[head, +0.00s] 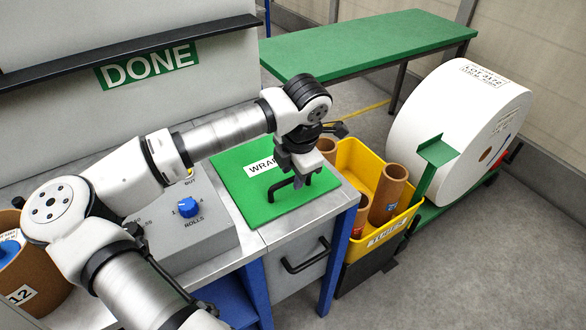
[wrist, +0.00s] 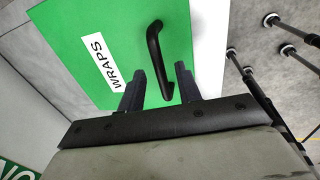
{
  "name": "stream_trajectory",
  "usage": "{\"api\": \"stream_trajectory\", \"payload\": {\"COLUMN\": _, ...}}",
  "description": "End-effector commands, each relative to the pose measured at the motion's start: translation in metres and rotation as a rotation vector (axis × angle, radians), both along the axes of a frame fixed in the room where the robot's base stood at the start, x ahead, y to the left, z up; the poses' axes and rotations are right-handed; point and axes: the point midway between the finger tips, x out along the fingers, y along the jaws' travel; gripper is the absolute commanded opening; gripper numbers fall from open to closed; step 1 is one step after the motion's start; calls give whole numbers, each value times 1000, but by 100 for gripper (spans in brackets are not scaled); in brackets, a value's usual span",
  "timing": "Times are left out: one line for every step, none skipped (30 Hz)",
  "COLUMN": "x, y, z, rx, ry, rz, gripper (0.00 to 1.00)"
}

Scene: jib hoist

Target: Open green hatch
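The green hatch (head: 250,210) is a flat square panel, lying closed on top of the grey cabinet, with a white label reading WRAPS in the wrist view (wrist: 105,62). Its black bar handle (head: 282,190) stands near the right edge and also shows in the wrist view (wrist: 154,52). My gripper (head: 297,176) points down over the handle and hides part of it in the head view. In the wrist view my gripper (wrist: 159,80) has its two fingers apart, with the handle's near end showing between them. I cannot tell whether a finger touches the handle.
A grey control box with a blue knob (head: 188,207) stands left of the hatch. A yellow bin (head: 362,160) with brown tubes stands to the right, before a large white roll (head: 450,115). A drawer with a black handle (head: 305,256) is below the hatch. A green bench (head: 365,45) is behind.

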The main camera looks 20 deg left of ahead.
Motion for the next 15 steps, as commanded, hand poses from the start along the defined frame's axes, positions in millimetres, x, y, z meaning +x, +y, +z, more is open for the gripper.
{"api": "stream_trajectory", "payload": {"x": 0, "y": 0, "z": -2, "rx": 0, "ry": 0, "rz": 0, "gripper": 34}}
{"api": "stream_trajectory", "payload": {"x": 0, "y": 0, "z": -2, "rx": 0, "ry": 0, "rz": 0, "gripper": 34}}
{"api": "stream_trajectory", "payload": {"x": 0, "y": 0, "z": -3, "rx": 1, "ry": 0, "rz": -1, "gripper": 34}}
{"api": "stream_trajectory", "payload": {"x": 0, "y": 1, "z": -3, "rx": 2, "ry": 0, "rz": -1, "gripper": 34}}
{"api": "stream_trajectory", "payload": {"x": 0, "y": 1, "z": -4, "rx": 2, "ry": 0, "rz": -1, "gripper": 34}}
{"api": "stream_trajectory", "payload": {"x": 0, "y": 1, "z": -4, "rx": 2, "ry": 0, "rz": -1, "gripper": 34}}
{"api": "stream_trajectory", "payload": {"x": 0, "y": 1, "z": -3, "rx": 2, "ry": 0, "rz": -1, "gripper": 34}}
{"api": "stream_trajectory", "payload": {"x": 0, "y": 1, "z": -3, "rx": 2, "ry": 0, "rz": -1, "gripper": 34}}
{"api": "stream_trajectory", "payload": {"x": 0, "y": 1, "z": -3, "rx": 2, "ry": 0, "rz": -1, "gripper": 34}}
{"api": "stream_trajectory", "payload": {"x": 0, "y": 1, "z": -3, "rx": 2, "ry": 0, "rz": -1, "gripper": 32}}
{"api": "stream_trajectory", "payload": {"x": 0, "y": 0, "z": -3, "rx": 2, "ry": 0, "rz": -1, "gripper": 28}}
{"api": "stream_trajectory", "payload": {"x": 0, "y": 0, "z": -3, "rx": 1, "ry": 0, "rz": -1, "gripper": 22}}
{"api": "stream_trajectory", "payload": {"x": 0, "y": 0, "z": -3, "rx": 2, "ry": 0, "rz": -1, "gripper": 19}}
{"api": "stream_trajectory", "payload": {"x": 0, "y": 0, "z": -3, "rx": 2, "ry": 0, "rz": -1, "gripper": 15}}
{"api": "stream_trajectory", "payload": {"x": 0, "y": 0, "z": -3, "rx": 2, "ry": 0, "rz": -1, "gripper": 9}}
